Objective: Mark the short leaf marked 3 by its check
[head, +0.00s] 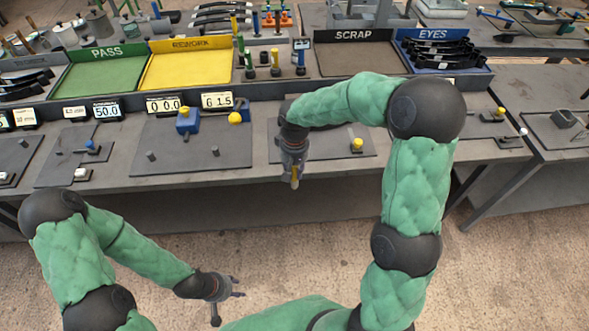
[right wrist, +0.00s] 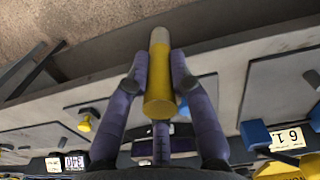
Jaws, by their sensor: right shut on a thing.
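My right gripper (head: 293,172) hangs over the front edge of the bench, in front of the plate with a yellow knob. Dark leaves lie in the blue EYES tray (head: 447,69) and in a tray at the far left (head: 30,85). I cannot make out a leaf marked 3.
Along the back stand the green PASS tray (head: 102,70), the yellow tray (head: 187,68) and the SCRAP tray (head: 359,58). Small upright markers (head: 275,62) stand between the yellow and SCRAP trays. Number displays (head: 217,100) line the bench. Blue and yellow fittings sit on grey plates (head: 215,148).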

